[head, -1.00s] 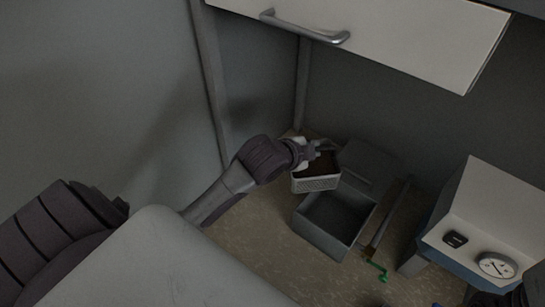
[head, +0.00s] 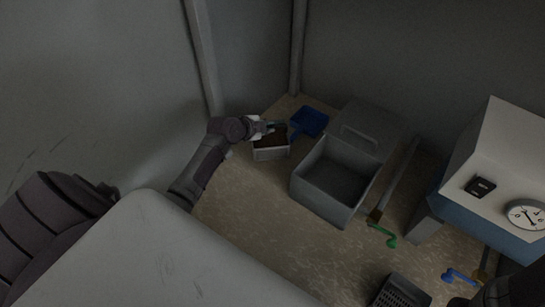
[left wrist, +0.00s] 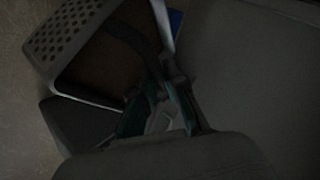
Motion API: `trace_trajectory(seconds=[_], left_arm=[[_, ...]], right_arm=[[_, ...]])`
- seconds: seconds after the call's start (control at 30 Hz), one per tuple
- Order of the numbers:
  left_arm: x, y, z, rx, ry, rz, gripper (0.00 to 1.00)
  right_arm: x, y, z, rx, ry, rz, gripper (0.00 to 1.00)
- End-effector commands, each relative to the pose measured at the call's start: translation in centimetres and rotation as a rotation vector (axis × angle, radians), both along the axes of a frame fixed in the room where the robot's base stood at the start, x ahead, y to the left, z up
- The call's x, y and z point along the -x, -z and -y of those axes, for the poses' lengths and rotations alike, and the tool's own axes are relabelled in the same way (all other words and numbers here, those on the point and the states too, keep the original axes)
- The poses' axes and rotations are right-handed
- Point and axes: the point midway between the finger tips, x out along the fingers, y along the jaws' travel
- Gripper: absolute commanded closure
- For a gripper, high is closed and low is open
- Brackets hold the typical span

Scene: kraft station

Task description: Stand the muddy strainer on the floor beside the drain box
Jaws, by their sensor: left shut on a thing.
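The strainer (head: 271,153) is a pale perforated box with brown mud inside. In the head view it is left of the drain box (head: 322,204), apart from it, low at the floor; I cannot tell whether it touches the floor. The drain box is grey, open at the top, with its lid raised behind it. My left gripper (head: 272,127) is shut on the strainer's rim at its far side. In the left wrist view, the strainer's holed wall (left wrist: 62,35) and muddy inside show beside the left fingers (left wrist: 160,112). My right gripper is not clearly visible.
A blue scoop-like thing (head: 309,122) lies behind the strainer. A green-ended tool (head: 384,234) lies right of the drain box. A dark slotted thing (head: 401,291) is at the bottom. A blue-and-white unit with a dial (head: 525,214) stands at right. Floor in front of the strainer is clear.

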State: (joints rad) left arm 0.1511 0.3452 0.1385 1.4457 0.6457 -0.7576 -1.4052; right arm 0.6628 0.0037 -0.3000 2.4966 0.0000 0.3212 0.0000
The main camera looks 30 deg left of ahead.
Motion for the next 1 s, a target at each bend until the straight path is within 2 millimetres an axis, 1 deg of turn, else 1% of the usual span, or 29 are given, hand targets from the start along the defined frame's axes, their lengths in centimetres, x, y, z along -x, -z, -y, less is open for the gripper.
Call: trace_trajectory(seconds=[0.03,0.07,0.13,0.2,0.37,0.43,0.6,0.67,0.87,1.0], left_arm=[[0.0,1.8,0.1,0.004,-0.001,0.002,1.00],[0.0,2.5,0.1,0.004,-0.001,0.002,1.00],[0.0,3.8,0.0,0.003,-0.002,0.001,1.00],[-0.1,4.7,0.1,0.004,-0.002,0.002,1.00],[-0.1,5.6,0.0,0.001,-0.001,0.003,1.00],[-0.1,6.3,0.0,0.001,-0.001,0.002,1.00],[0.0,8.9,0.1,0.002,-0.002,0.002,1.00],[-0.1,9.3,0.0,0.001,-0.001,0.002,1.00],[0.0,9.0,0.0,0.000,0.000,0.001,1.00],[0.0,9.4,0.0,-0.001,0.000,0.001,1.00]], right_arm=[[0.6,1.0,0.0,0.000,0.000,0.018,1.00],[0.9,1.2,0.0,0.000,0.001,0.026,1.00],[0.8,2.3,0.0,0.002,0.002,0.022,1.00],[0.8,3.0,0.0,0.001,0.001,0.021,1.00],[0.8,3.6,0.0,0.001,0.001,0.021,1.00],[0.8,4.2,0.0,0.002,0.002,0.022,1.00],[0.8,6.3,0.0,0.002,0.002,0.022,1.00],[0.8,6.5,0.0,0.002,0.001,0.021,1.00],[0.8,6.2,-0.1,0.002,0.001,0.021,1.00],[0.8,6.5,-0.1,0.002,0.001,0.022,1.00]])
